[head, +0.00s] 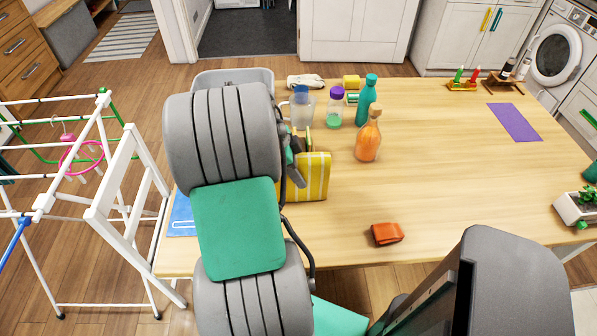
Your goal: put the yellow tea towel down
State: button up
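The yellow tea towel (315,178), with pale stripes, is at the left-middle of the wooden table, right beside my gripper (296,160). It looks folded and stands up rather than lying flat. My grey and green arm covers its left side and most of my gripper. The fingertips are hidden, so I cannot tell whether they hold the towel, or whether its lower edge touches the table.
An orange bottle (369,136), a teal bottle (366,99) and a purple-capped bottle (335,107) stand behind the towel. An orange-brown folded cloth (387,234) lies nearer. A white drying rack (113,184) stands left. The table's middle right (460,170) is clear.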

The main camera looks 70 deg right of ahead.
jog(key=o, duration=0.4)
jog(key=shift+c, duration=0.2)
